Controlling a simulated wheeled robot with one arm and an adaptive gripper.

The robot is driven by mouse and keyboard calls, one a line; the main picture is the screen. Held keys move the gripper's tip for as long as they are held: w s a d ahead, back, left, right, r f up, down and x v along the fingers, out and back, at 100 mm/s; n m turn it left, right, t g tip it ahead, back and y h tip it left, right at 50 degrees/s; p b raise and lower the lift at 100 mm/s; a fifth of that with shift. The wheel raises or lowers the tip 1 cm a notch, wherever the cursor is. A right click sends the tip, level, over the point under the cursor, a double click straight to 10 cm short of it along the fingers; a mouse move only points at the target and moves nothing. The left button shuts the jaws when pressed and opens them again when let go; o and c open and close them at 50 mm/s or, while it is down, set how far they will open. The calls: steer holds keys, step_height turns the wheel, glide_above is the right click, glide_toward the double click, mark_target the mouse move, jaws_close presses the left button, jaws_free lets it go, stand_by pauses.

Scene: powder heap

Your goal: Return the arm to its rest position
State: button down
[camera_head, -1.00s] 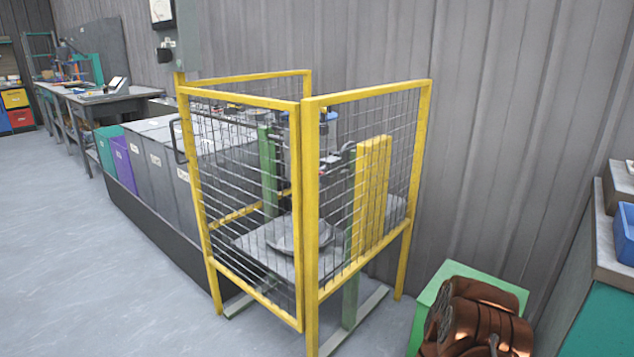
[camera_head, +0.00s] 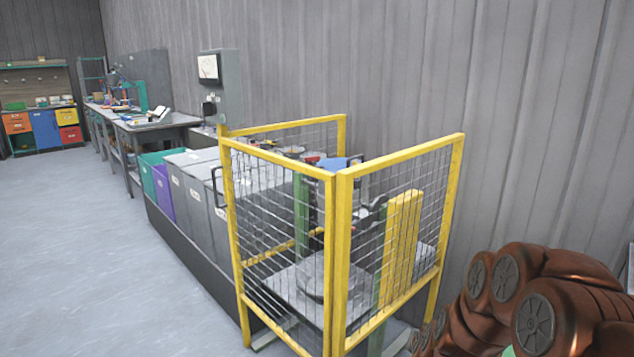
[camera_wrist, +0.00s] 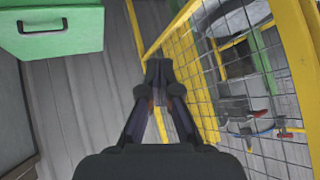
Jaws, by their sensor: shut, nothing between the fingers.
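My gripper (camera_wrist: 159,78) shows in the wrist view with its dark fingers brought together and nothing between them. It is beside the yellow-framed mesh guard (camera_wrist: 190,75), which fills the right side of that view. I cannot tell the exact gap between them. In the head view, my copper-coloured arm is folded at the lower right, and my gripper is not seen there. The same guard (camera_head: 341,250) stands just left of my arm, around a grey machine table (camera_head: 285,290).
A green cabinet with a handle (camera_wrist: 50,25) is at the upper left of the wrist view. A row of grey bins (camera_head: 190,185) and a workbench (camera_head: 155,122) run along the wall behind the guard. The floor (camera_head: 80,230) to the left is clear.

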steer(key=s+a+r+n+g+y+p, duration=0.1)
steer(key=s+a+r+n+g+p, duration=0.2)
steer(key=s+r, duration=0.5)
steer(key=s+a+r+n+g+y+p, duration=0.1)
steer(key=s+a+r+g+y+p, duration=0.1)
steer(key=s+a+r+p, duration=0.35)
steer(key=s+r+g+p, duration=0.2)
steer(key=s+r, duration=0.3)
steer(key=s, duration=0.4)
steer(key=s+d+r+n+g+h+p, duration=0.1)
steer(key=s+r+g+p, duration=0.1)
steer(key=s+r, duration=0.3)
steer(key=s+r+g+p, duration=0.1)
steer(key=s+r, duration=0.5)
steer(key=s, duration=0.8)
steer(key=shift+d+g+h+p, duration=0.3)
steer(key=shift+g+p, duration=0.1)
steer(key=shift+g, duration=0.1)
